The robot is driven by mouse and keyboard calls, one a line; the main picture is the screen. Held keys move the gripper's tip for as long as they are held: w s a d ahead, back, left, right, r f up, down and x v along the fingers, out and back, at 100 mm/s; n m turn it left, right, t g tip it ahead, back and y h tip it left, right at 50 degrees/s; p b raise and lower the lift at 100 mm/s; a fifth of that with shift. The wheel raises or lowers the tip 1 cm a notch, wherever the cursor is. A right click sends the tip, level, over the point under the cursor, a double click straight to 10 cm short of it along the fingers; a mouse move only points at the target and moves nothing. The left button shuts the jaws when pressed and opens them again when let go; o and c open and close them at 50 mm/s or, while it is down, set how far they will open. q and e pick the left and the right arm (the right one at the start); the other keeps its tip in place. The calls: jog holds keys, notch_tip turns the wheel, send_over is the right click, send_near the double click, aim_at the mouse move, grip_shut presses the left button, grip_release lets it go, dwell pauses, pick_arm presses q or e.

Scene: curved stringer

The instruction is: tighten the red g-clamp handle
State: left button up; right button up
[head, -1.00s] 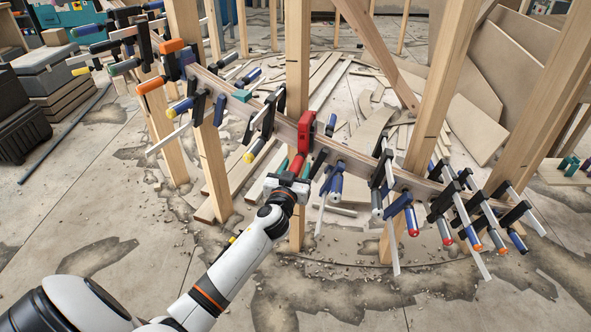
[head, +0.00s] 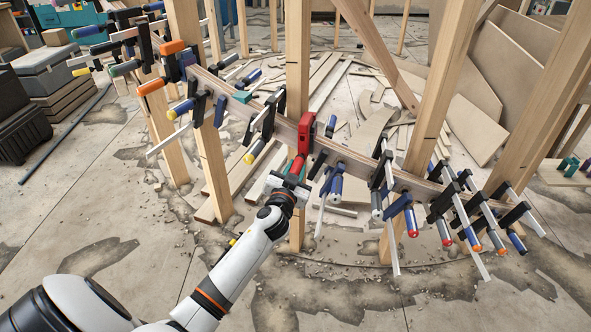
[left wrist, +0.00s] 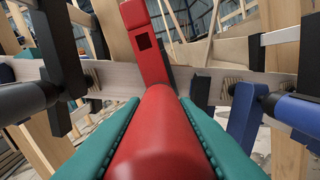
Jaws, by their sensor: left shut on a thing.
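The red g-clamp (head: 306,131) sits on the curved wooden stringer, near the middle of the head view. Its red handle (head: 297,166) points down toward my left arm. My left gripper (head: 289,181) is shut on the handle. In the left wrist view, the teal finger pads lie along both sides of the red handle (left wrist: 162,135), and the red clamp frame (left wrist: 146,42) rises behind it. The screw end and the far side of the clamp are hidden. My right gripper is not in view.
Clamps with blue handles (head: 335,187) hang close on the right of the red clamp, and a yellow-tipped clamp (head: 254,151) is on its left. Wooden posts (head: 298,60) stand behind and beside the stringer (head: 284,127). The concrete floor in front is open, with scattered debris.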

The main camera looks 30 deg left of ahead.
pick_arm(q)
jog(key=m, duration=0.4)
jog(key=shift+m+p, duration=0.35)
jog(key=shift+m, duration=0.55)
jog(key=m+p, duration=0.1)
jog(key=m, duration=0.4)
jog(key=shift+r, duration=0.15)
jog(key=m+p, duration=0.1)
jog(key=m, duration=0.3)
jog(key=shift+m, duration=0.4)
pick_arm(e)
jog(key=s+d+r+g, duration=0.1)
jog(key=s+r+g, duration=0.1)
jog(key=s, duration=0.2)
pick_arm(q)
jog(key=m+p, duration=0.3)
jog(key=m, duration=0.6)
jog(key=shift+r, duration=0.2)
jog(key=m+p, duration=0.3)
jog(key=m, duration=0.4)
jog(key=shift+d+f+m, duration=0.1)
jog(key=shift+m, duration=0.5)
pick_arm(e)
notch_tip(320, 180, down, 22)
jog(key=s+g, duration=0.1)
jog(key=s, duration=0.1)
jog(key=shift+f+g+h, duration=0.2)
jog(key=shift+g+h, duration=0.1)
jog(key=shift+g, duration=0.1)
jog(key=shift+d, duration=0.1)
